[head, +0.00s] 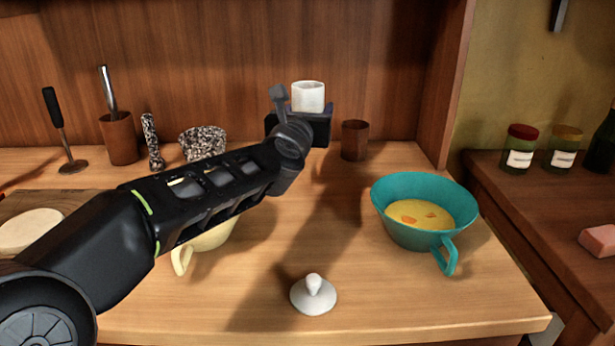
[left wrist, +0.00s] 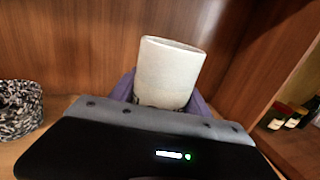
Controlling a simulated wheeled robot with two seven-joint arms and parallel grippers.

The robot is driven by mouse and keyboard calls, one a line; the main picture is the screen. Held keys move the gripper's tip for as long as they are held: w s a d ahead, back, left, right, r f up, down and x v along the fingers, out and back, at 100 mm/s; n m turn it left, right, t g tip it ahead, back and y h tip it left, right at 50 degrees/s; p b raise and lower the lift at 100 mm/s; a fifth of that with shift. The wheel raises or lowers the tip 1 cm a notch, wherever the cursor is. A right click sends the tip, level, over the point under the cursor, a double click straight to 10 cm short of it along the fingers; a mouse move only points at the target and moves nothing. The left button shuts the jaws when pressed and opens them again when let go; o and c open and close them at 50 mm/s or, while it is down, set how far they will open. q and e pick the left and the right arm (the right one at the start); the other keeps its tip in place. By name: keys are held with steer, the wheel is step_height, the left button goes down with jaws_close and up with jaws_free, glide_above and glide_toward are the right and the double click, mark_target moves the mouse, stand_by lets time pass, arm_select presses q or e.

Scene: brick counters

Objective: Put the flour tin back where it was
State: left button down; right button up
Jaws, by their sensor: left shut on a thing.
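The white tin (head: 308,97), which I take to be the flour tin, is an open-topped cylinder at the back middle of the head view. My left gripper (head: 302,118) is shut on it and holds it roughly upright above the counter, before the wooden back panel. The tin also fills the middle of the left wrist view (left wrist: 168,72), between the purple-grey fingers. A white lid with a knob (head: 313,296) lies on the counter near the front edge. The tin's contents are hidden. My right gripper is out of view.
A teal handled bowl (head: 421,238) with yellow contents stands right on the counter (head: 375,300). A brown cup (head: 355,140) stands beside the tin. A speckled bowl (head: 202,141) and a pale yellow cup (head: 212,239) are partly behind my arm. Red-lidded jar (head: 520,148) stands far right.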

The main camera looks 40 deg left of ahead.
arm_select(q)
step_height(320, 180, down, 6)
steer(key=b, duration=0.2)
steer(key=shift+r+b, duration=0.15)
steer(key=shift+b, duration=0.2)
steer(key=shift+f+b, duration=0.7)
steer(key=shift+f, duration=1.35)
steer(key=shift+f, duration=0.15)
steer(key=c, duration=0.5)
jaws_free()
